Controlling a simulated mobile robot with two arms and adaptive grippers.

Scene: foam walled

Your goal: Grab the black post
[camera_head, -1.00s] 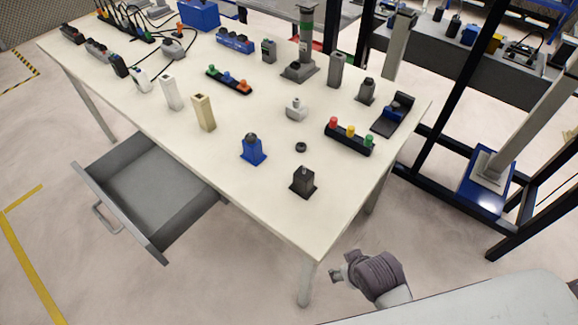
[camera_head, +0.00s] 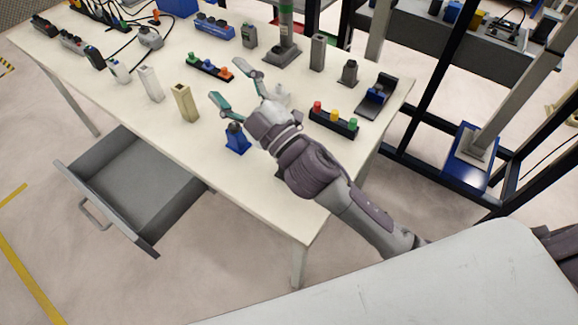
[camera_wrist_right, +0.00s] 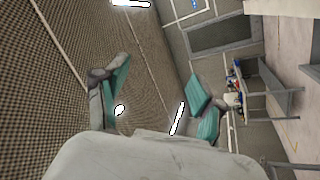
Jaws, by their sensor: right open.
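The black post (camera_head: 279,172), a dark block on a flat base, stands near the table's front right corner. My right forearm hides nearly all of it in the head view; only a dark sliver shows at the arm's left edge. My right gripper (camera_head: 230,82) is open and empty above the table, its teal-padded fingers pointing to the back left, beyond the black post. In the right wrist view the spread fingers (camera_wrist_right: 158,80) have nothing between them, and the post is not visible there. My left gripper is not in view.
A blue block (camera_head: 237,138) stands just left of my right wrist. A beige post (camera_head: 186,103) and a white post (camera_head: 151,84) stand further left. A strip with coloured knobs (camera_head: 334,122) lies to the right. An open grey drawer (camera_head: 135,185) juts from the table's front.

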